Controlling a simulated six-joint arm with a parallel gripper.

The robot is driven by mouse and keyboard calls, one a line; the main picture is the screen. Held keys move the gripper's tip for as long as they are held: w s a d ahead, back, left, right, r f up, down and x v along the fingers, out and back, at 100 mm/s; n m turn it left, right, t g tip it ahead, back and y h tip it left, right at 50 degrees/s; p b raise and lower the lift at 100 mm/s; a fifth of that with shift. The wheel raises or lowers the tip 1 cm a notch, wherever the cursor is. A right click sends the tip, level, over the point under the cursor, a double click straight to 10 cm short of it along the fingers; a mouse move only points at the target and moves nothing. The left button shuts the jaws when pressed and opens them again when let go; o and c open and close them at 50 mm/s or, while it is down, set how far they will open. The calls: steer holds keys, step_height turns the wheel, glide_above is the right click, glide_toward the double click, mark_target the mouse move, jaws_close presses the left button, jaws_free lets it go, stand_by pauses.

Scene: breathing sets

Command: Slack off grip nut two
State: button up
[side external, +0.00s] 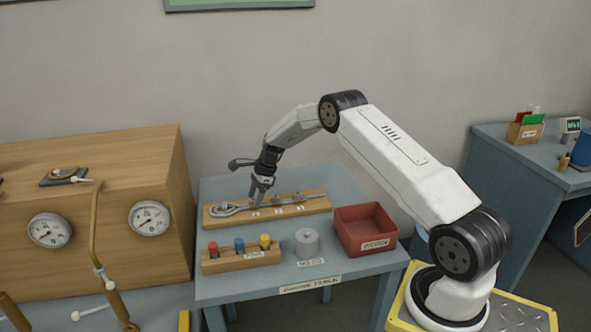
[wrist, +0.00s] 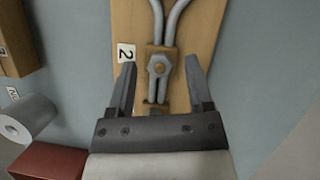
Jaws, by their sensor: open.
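Grip nut two, a grey hex nut (wrist: 159,67) with a brass-coloured centre, sits on a brown block on the wooden board (wrist: 128,18), beside a label "2" (wrist: 126,53). My gripper (wrist: 160,63) is open, with one finger on each side of the nut and visible gaps between. I cannot tell the fingertips' height relative to the nut. In the side view my gripper (side external: 259,194) points down over the board (side external: 222,218), and the nut there is too small to make out. Two grey hoses (wrist: 171,22) run from the block.
A red tray (side external: 364,230) and a white roll (side external: 307,242) stand nearer the front of the blue table (side external: 240,290). A wooden rack (side external: 222,264) holds red, blue and yellow items. A wooden gauge cabinet (side external: 100,165) stands at the left.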

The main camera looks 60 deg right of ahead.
steer(key=m+h, duration=0.1)
steer(key=m, duration=0.2)
steer(key=m+t, duration=0.1)
steer(key=m, duration=0.2)
steer(key=shift+s+a+t+h, duration=0.1)
steer(key=shift+a+t+h, duration=0.05)
steer(key=shift+t+h, duration=0.2)
steer(key=s+d+r+n+g, duration=0.1)
steer(key=r+n, duration=0.1)
steer(key=n, duration=0.9)
steer(key=s+d+r+n+g+h, duration=0.1)
steer(key=r+n, duration=0.2)
steer(key=n, duration=0.9)
steer(key=s+d+r+n+g, duration=0.1)
steer(key=s+d+r+n, duration=0.1)
steer(key=n, duration=0.9)
steer(key=shift+r+n+g+h, duration=0.25)
steer(key=shift+n+g+h, duration=0.05)
steer(key=shift+g+h, duration=0.05)
steer(key=shift+s+d+r+n, duration=0.1)
steer(key=shift+d+n, duration=0.05)
steer(key=shift+n, duration=1.05)
steer(key=shift+s+d+n, duration=0.1)
steer(key=shift+d+n, duration=0.05)
steer(key=shift+n, duration=1.05)
steer(key=shift+h, duration=0.3)
